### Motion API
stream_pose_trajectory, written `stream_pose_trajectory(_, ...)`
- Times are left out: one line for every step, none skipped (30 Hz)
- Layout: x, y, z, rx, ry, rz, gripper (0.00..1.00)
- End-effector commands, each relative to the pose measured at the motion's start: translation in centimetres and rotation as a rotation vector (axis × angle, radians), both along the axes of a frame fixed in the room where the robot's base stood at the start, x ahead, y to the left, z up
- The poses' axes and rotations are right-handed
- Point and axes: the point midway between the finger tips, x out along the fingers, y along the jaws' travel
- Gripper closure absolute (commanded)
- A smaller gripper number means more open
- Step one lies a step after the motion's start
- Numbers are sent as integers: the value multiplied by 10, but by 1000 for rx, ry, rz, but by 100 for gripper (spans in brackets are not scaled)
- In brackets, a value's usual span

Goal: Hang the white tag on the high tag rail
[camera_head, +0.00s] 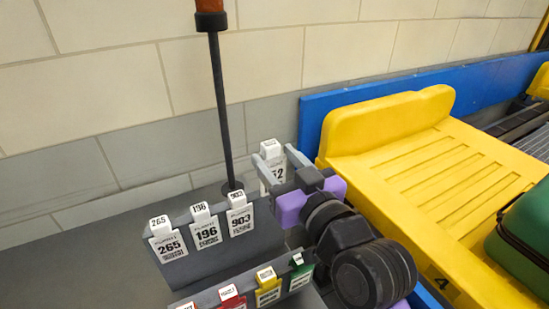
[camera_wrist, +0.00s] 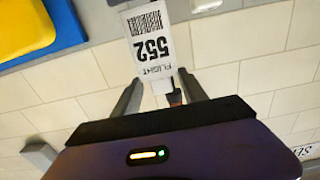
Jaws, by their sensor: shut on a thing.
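The white tag (camera_head: 277,172), marked 552, is held upright between the two grey fingers of my gripper (camera_head: 274,153). In the wrist view the white tag (camera_wrist: 152,48) shows its printed face upside down, with its narrow top end between the fingertips (camera_wrist: 160,80). The high tag rail (camera_head: 222,249) is the upper dark rail, with white tags 265 (camera_head: 167,243), 196 (camera_head: 206,229) and 903 (camera_head: 240,217) hanging side by side. My gripper and the tag are to the right of tag 903, apart from it. My wrist hides the rail's right end.
A lower rail carries red (camera_head: 231,299), yellow (camera_head: 268,290) and green (camera_head: 301,274) tags. A dark pole (camera_head: 221,110) rises behind the high rail, left of my gripper. A yellow tray (camera_head: 430,165) lies on the right, with a green case (camera_head: 528,240). A tiled wall stands behind.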

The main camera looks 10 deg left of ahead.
Motion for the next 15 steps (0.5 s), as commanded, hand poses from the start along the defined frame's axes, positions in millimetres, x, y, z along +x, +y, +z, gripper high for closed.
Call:
stream_pose_trajectory(0,0,-4,0,0,0,91)
stream_pose_trajectory(0,0,-5,0,0,0,91)
stream_pose_trajectory(0,0,-7,-1,1,0,91)
stream_pose_trajectory(0,0,-9,-1,1,0,91)
stream_pose_trajectory(0,0,-11,-1,1,0,91)
stream_pose_trajectory(0,0,-13,-1,1,0,91)
stream_pose_trajectory(0,0,-15,-1,1,0,91)
stream_pose_trajectory(0,0,-17,-1,1,0,91)
stream_pose_trajectory(0,0,-20,-1,1,0,91)
stream_pose_trajectory(0,1,-22,0,2,1,91)
stream_pose_trajectory(0,1,-24,0,2,1,91)
stream_pose_trajectory(0,0,-26,0,2,1,91)
stream_pose_trajectory(0,0,-28,0,2,0,91)
stream_pose_trajectory(0,0,-30,0,2,0,91)
stream_pose_trajectory(0,0,-33,0,2,0,91)
